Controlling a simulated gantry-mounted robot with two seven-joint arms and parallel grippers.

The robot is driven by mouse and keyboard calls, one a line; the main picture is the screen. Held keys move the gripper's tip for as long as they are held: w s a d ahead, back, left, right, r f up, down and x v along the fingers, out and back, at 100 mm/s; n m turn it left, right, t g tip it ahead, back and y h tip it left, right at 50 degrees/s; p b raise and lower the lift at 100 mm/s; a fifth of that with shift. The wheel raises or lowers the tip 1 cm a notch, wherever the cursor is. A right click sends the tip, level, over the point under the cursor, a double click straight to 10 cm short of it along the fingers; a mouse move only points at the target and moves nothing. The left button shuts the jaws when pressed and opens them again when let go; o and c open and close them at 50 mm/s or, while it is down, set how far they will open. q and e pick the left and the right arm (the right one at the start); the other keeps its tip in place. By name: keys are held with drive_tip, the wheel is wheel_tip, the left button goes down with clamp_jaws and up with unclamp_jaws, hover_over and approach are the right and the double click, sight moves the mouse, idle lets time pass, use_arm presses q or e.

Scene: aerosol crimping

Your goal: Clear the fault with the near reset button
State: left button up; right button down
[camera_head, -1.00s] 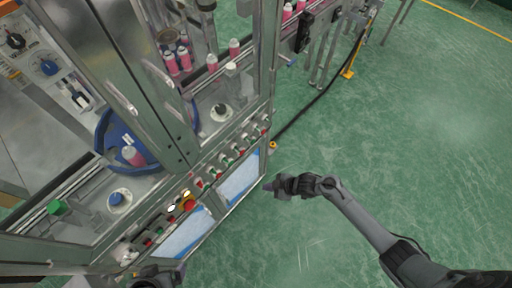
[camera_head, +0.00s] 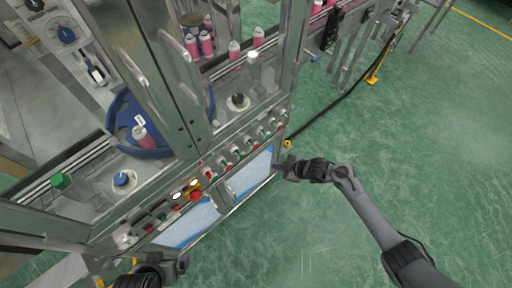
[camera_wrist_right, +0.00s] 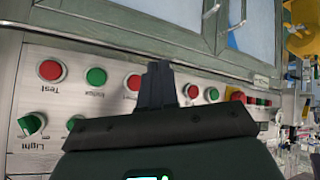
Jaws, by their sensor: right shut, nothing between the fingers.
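The machine's control panel runs along its front edge (camera_head: 237,150) in the head view, with a row of red and green buttons. The right wrist view shows it close, labels upside down: a red button labelled Test (camera_wrist_right: 52,70), a green button (camera_wrist_right: 96,76), a red button (camera_wrist_right: 134,82), and green knobs. I cannot read which button is the reset. My right gripper (camera_head: 281,166) is beside the panel's right end; in the wrist view its fingers (camera_wrist_right: 160,75) are together, empty, in front of the panel and hiding part of it. My left gripper (camera_head: 182,264) is low, below the panel's left part.
A yellow-based red emergency stop (camera_head: 194,190) and lit white buttons sit on the panel. Glass doors with handles (camera_head: 176,40) rise above it; pink cans (camera_head: 206,42) stand inside.

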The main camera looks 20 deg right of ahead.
sight(255, 147)
drive_tip(key=w+a+b, duration=0.3)
drive_tip(key=w+b, duration=0.2)
drive_tip(key=w, duration=0.2)
drive_tip(key=shift+w+a, duration=0.25)
drive_tip(key=shift+a, duration=0.1)
idle(0.8)
idle(0.7)
drive_tip(key=shift+w, duration=0.1)
idle(0.4)
drive_tip(key=shift+w+a, duration=0.2)
drive_tip(key=shift+w, duration=0.1)
